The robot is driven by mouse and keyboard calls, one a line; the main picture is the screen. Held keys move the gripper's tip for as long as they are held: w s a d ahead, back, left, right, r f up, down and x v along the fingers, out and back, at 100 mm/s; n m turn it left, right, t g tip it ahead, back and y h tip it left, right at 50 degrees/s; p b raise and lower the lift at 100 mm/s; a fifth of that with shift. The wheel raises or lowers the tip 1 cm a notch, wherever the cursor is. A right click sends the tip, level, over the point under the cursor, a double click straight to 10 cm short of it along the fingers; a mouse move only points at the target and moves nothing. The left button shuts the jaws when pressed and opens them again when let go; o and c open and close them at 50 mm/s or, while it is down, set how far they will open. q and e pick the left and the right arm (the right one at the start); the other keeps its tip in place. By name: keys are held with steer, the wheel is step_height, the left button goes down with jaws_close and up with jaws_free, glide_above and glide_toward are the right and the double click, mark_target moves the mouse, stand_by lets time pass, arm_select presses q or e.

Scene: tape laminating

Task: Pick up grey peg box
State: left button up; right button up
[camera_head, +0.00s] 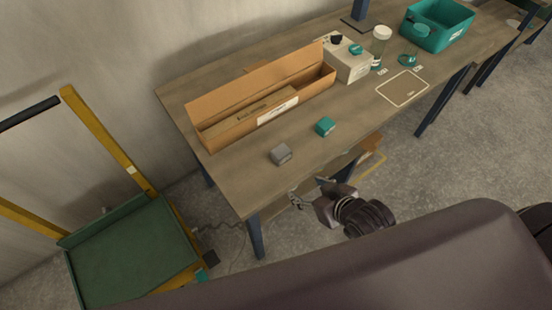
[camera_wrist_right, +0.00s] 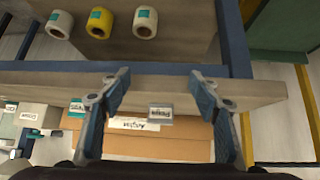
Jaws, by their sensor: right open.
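The grey peg box (camera_head: 281,153) is a small grey block on the wooden table, near its front edge, left of a small teal box (camera_head: 325,126). In the right wrist view a small grey labelled box (camera_wrist_right: 160,113) shows between my fingers, beyond the table edge. My right gripper (camera_head: 312,193) is open and empty, just off the front edge of the table, apart from the grey box. Its two spread fingers also show in the right wrist view (camera_wrist_right: 160,88). My left gripper is not in view.
A long open cardboard box (camera_head: 222,133) lies behind the grey box. A white box (camera_head: 347,64), a clear jar (camera_head: 380,47) and a teal bin (camera_head: 437,27) stand farther right. The table's front edge (camera_wrist_right: 45,78) lies between gripper and box. A green cart (camera_head: 130,250) stands left.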

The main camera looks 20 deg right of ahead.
mark_target(280, 150)
steer(key=shift+a+r, duration=0.25)
steer(key=shift+r, duration=0.35)
steer(key=shift+a+r, duration=0.2)
steer(key=shift+r, duration=0.4)
steer(key=w+r+t, duration=0.1)
steer(key=w+t+y, duration=0.1)
steer(key=w, duration=0.1)
steer(key=w+r+n+t+y, duration=0.1)
steer(key=shift+w+a+r, duration=0.2)
steer(key=shift+a+r, duration=0.15)
steer(key=shift+w+r+t+y, duration=0.35)
steer(key=shift+r+t+y, duration=0.05)
steer(key=shift+r+y, duration=0.1)
steer(key=shift+w+a+f, duration=0.15)
steer(key=shift+w+a, duration=0.05)
steer(key=shift+w, duration=0.35)
steer(key=x, duration=0.6)
steer(key=shift+w+a+p, duration=0.1)
steer(key=shift+w+p, duration=0.2)
steer(key=shift+w, duration=0.1)
steer(key=c, duration=1.2)
steer(key=shift+c, duration=0.7)
